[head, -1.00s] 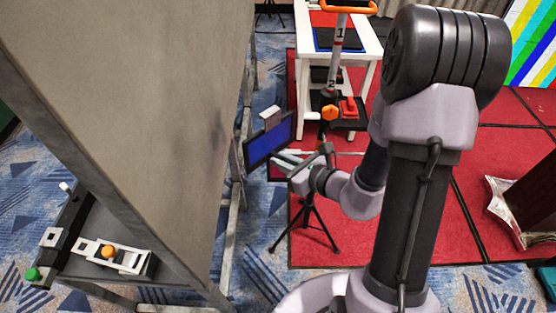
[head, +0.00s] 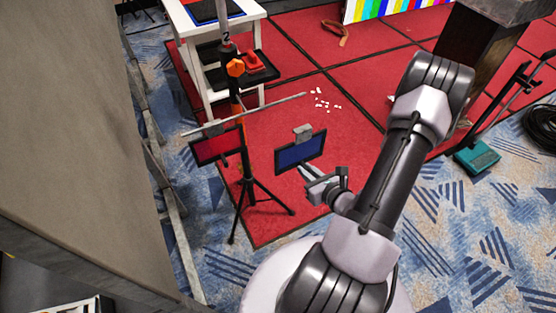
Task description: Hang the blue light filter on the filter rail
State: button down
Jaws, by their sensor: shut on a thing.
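The blue light filter (head: 301,153) is a dark-framed blue panel with a grey clip (head: 303,132) on its top edge. My gripper (head: 309,174) is shut on its lower edge and holds it upright, slightly tilted, above the red carpet. The filter rail (head: 270,109) is a thin grey bar across a black tripod stand (head: 240,165). A red filter (head: 216,147) hangs near the rail's left end. In the picture the blue filter shows below and right of the rail's right part, apart from it. The exact depth between them I cannot tell.
A white table (head: 195,50) stands behind the tripod, with a black tray holding a red object (head: 254,61). A large grey panel (head: 65,120) fills the left. Small white scraps (head: 322,102) lie on the carpet. A teal box (head: 476,157) stands at right.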

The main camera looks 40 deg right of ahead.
jog(key=w+d+f+p, duration=0.1)
jog(key=w+d, duration=0.1)
jog(key=w, duration=0.5)
jog(key=w+d+f+p, duration=0.1)
jog(key=w+d, duration=0.1)
jog(key=w, duration=0.6)
dwell(0.4)
jog(key=shift+d, duration=0.1)
jog(key=c, duration=1.4)
grip_release()
jog(key=shift+o, duration=0.2)
